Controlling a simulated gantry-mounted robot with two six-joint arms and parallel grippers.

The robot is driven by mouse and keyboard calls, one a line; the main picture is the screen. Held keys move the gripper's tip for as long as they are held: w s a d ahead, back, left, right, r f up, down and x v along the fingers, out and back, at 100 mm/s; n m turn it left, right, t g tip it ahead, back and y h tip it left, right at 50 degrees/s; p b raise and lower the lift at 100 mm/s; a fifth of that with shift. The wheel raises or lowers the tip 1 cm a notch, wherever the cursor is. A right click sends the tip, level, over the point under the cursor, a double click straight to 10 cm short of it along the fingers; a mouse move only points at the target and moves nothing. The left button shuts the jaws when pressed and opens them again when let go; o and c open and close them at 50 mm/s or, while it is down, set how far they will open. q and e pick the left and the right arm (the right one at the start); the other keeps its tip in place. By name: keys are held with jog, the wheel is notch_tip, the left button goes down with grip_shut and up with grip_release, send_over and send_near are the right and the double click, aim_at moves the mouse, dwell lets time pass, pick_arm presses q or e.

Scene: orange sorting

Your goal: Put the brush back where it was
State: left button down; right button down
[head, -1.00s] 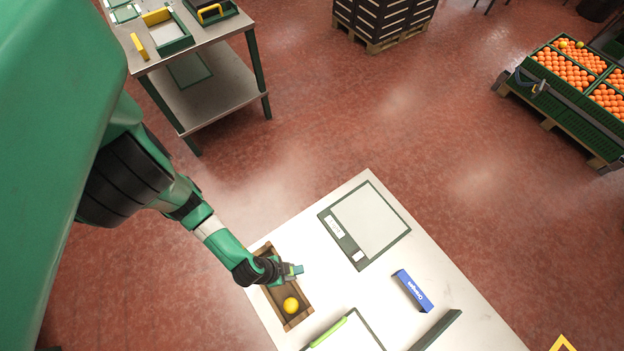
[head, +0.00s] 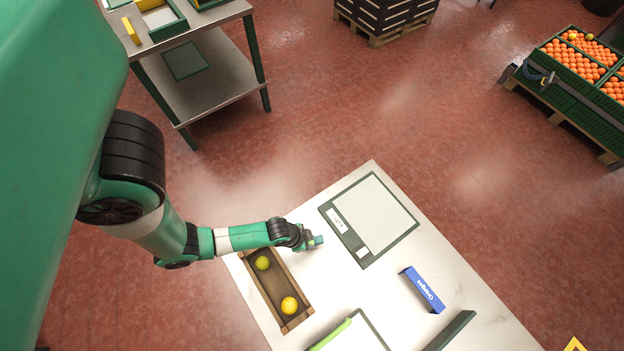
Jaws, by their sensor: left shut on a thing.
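My left gripper (head: 313,241) is above the white table (head: 300,265), between the wooden tray and the framed panel. It is shut on a small blue-green thing, which I take for the brush (head: 318,240). The gripper hides part of it, and its bristles are too small to make out. No other brush shows in the head view. The wooden tray (head: 275,289) is at the table's left side, left of and below the gripper. It holds a yellow-green fruit (head: 262,263) and a yellow fruit (head: 289,305). My right gripper is not in view.
A dark-framed panel (head: 385,247) lies right of the gripper. A blue box (head: 422,290) and a dark green bar (head: 450,331) lie farther right. A green-edged board (head: 350,338) is at the front. A steel cart (head: 225,85) and orange crates (head: 575,85) stand farther off.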

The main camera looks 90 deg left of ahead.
aim_at(312, 243)
pick_arm(q)
jog(key=f+b, duration=0.1)
jog(key=f, duration=0.1)
jog(key=f+b, duration=0.1)
jog(key=shift+w+a+f, duration=0.2)
jog(key=shift+f, duration=0.15)
jog(key=shift+r, duration=0.1)
jog(key=c, duration=0.6)
grip_release()
